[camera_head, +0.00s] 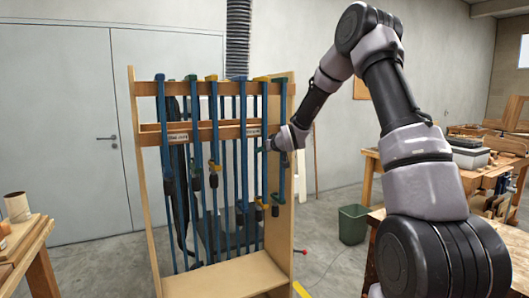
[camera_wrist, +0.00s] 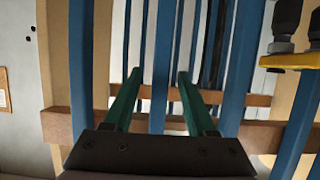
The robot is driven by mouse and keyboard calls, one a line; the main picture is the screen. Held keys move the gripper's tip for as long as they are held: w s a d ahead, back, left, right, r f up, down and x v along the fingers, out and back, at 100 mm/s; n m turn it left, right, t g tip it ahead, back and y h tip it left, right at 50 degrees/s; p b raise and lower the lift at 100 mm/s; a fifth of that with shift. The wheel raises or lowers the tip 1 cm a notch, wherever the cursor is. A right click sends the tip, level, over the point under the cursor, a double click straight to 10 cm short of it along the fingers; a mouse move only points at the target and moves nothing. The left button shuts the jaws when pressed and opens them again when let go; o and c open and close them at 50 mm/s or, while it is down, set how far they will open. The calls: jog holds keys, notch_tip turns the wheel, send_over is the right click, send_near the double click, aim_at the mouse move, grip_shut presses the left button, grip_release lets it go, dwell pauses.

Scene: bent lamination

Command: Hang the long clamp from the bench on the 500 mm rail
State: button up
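A wooden clamp rack (camera_head: 225,277) holds several blue-barred clamps hanging from its rails. The upper rail (camera_head: 200,88) and lower rail (camera_head: 205,132) cross it; small white labels on the lower rail are too small to read surely. My gripper (camera_head: 264,146) is at the rack's right end, among the hanging bars. In the wrist view my gripper (camera_wrist: 158,77) has its two green fingers apart. A blue clamp bar (camera_wrist: 162,60) shows between them; I cannot tell whether it touches them. I cannot tell which clamp is the long one, and no clamp is clearly visible on the bench (camera_head: 476,178).
A black and yellow clamp part (camera_wrist: 290,58) is close on the right in the wrist view. A green bin (camera_head: 353,224) stands right of the rack. Another wooden table (camera_head: 30,245) is at the left. Open floor lies between the rack and the left table.

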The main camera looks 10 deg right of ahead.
jog(key=shift+f, duration=0.15)
jog(key=shift+s, duration=0.15)
jog(key=v, duration=1)
jog(key=shift+s+r, duration=0.25)
jog(key=shift+r, duration=0.05)
jog(key=shift+d, duration=0.1)
jog(key=v, duration=0.6)
dwell(0.5)
jog(key=shift+s+d, duration=0.25)
jog(key=shift+s, duration=0.55)
jog(key=shift+s+d, duration=0.3)
jog(key=shift+s, duration=0.45)
jog(key=shift+s+d, duration=0.25)
jog(key=shift+s, duration=0.55)
